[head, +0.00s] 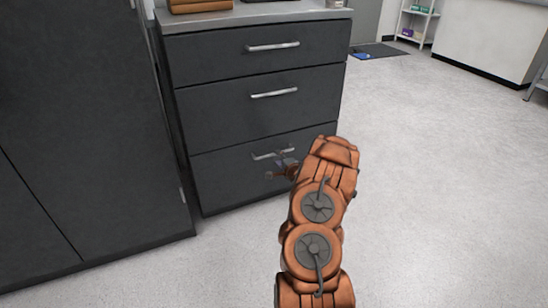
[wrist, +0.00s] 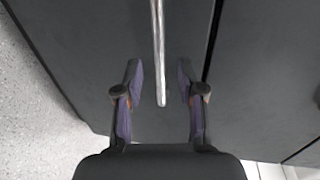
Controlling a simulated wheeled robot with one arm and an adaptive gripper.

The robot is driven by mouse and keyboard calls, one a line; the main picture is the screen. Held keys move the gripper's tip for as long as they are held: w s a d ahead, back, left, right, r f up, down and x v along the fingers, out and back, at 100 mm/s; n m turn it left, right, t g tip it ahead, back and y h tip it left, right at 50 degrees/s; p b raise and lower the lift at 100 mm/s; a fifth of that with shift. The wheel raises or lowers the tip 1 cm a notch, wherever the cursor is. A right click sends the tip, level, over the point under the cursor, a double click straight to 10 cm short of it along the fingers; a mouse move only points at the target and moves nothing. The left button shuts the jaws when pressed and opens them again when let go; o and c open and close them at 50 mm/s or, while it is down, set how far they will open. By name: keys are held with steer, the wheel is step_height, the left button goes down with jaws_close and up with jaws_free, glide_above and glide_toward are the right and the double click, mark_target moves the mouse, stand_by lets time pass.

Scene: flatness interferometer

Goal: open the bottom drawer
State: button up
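The bottom drawer (head: 228,184) is the lowest of three dark grey drawers in a cabinet, and its front looks flush with the others. Its silver bar handle (head: 266,155) is partly hidden behind my gripper (head: 284,167) in the head view. In the wrist view the handle (wrist: 159,45) runs upright in the picture, and its lower end lies between the two fingers of my gripper (wrist: 160,78). The fingers are open, with a gap on each side of the handle. I cannot tell how deep the handle sits between them.
The middle drawer (head: 255,98) and top drawer (head: 245,52) are shut above. A tall dark cabinet (head: 85,120) stands close on the left. The pale floor (head: 430,190) is clear to the right. A dark mat (head: 380,50) lies farther back.

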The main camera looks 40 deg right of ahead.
mark_target(258, 147)
steer(key=shift+b+x, duration=0.9)
steer(key=shift+x, duration=1.75)
steer(key=shift+c, duration=0.2)
jaws_close()
